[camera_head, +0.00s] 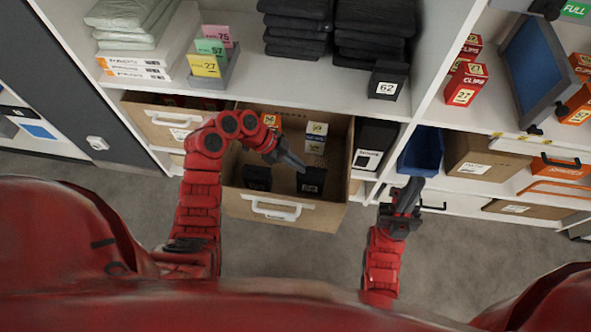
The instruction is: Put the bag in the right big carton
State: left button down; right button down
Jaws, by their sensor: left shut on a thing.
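The right big carton (244,204) is pulled out from the lower shelf, open at the top, with a white handle on its front. My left gripper (301,168) reaches over its inside and is shut. A small black bag (311,182) with a pale label shows right at its fingertips, inside the carton's outline; whether it touches the bottom I cannot tell. A similar black item (257,177) is in the carton to the left. My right gripper (411,187) is away to the right, in front of a blue bin; its jaws are not clear.
The carton also holds an orange box (271,121) and white-yellow boxes (316,137) at the back. A left carton (140,112) sits beside it. A black box (374,140) and blue bin (421,152) stand to the right. Shelf boards overhang behind; the floor in front is clear.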

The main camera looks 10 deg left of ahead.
pick_arm(q)
notch_tip(320, 180, down, 5)
jog(key=shift+r, duration=0.2)
jog(key=shift+f, duration=0.1)
jog(key=shift+f+b, duration=0.1)
jog(key=shift+b, duration=0.25)
jog(key=c, duration=1)
grip_release()
